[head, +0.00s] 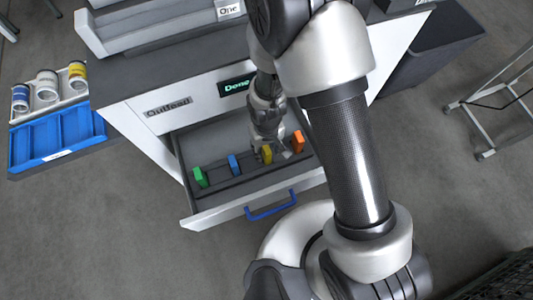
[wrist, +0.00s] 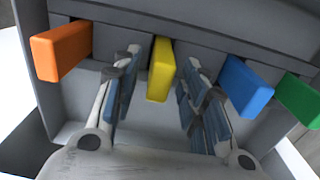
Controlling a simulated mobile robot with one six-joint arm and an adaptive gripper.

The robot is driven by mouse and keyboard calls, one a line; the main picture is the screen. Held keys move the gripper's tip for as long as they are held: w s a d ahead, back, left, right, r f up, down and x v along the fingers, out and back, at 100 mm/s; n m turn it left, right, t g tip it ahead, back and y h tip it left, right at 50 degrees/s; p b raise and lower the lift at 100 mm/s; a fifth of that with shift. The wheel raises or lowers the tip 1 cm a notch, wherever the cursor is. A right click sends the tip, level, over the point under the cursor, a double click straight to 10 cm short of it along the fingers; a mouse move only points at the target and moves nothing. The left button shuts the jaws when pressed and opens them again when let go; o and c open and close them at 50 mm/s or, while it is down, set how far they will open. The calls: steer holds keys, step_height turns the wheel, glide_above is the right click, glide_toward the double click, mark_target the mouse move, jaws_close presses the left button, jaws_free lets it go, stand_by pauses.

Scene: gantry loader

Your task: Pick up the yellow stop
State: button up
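The yellow stop (wrist: 161,70) is a small upright block in a slotted rail, seen in the wrist view between the two fingers of my gripper (wrist: 157,72). A clear gap shows on each side of it, so my gripper is open around it and not touching. In the head view the yellow stop (head: 267,154) stands in the open drawer (head: 222,206), and my gripper (head: 272,146) reaches down right over it. My gripper partly hides it there.
An orange stop (head: 298,141) stands on one side of the yellow one. A blue stop (head: 234,164) and a green stop (head: 200,177) stand on the other. The drawer has a blue handle (head: 270,207). A blue bin (head: 52,138) is at far left.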

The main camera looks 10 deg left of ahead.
jaws_close()
stand_by(0.4)
steer(key=shift+r, duration=0.15)
